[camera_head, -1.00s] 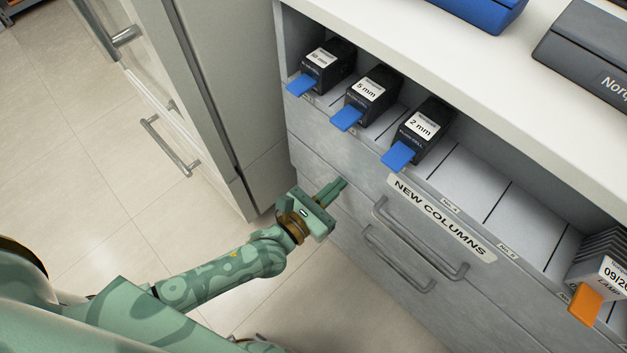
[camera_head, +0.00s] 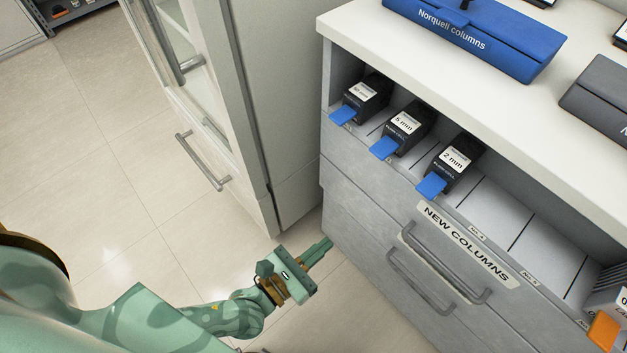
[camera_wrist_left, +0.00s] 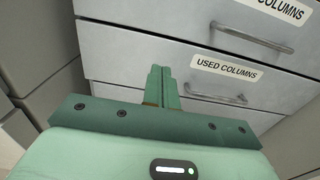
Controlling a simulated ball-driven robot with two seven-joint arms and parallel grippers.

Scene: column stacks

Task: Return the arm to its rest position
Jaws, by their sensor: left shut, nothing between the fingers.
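My left gripper (camera_head: 318,252) is shut and empty, in the lower middle of the head view. It hangs in front of the grey drawer cabinet, below and left of the "NEW COLUMNS" label, apart from the drawers as far as I can tell. In the left wrist view its closed green fingers (camera_wrist_left: 161,88) point at the drawer fronts, left of the "USED COLUMNS" label (camera_wrist_left: 226,68). My left arm (camera_head: 225,318) comes in from the lower left. My right gripper is in neither view.
The cabinet's drawer handles (camera_head: 445,262) stick out right of my gripper. Black column boxes with blue tabs, such as the 2 mm box (camera_head: 455,160), stand in the shelf above. A tall cabinet with a bar handle (camera_head: 203,162) stands left. Open floor (camera_head: 90,200) lies further left.

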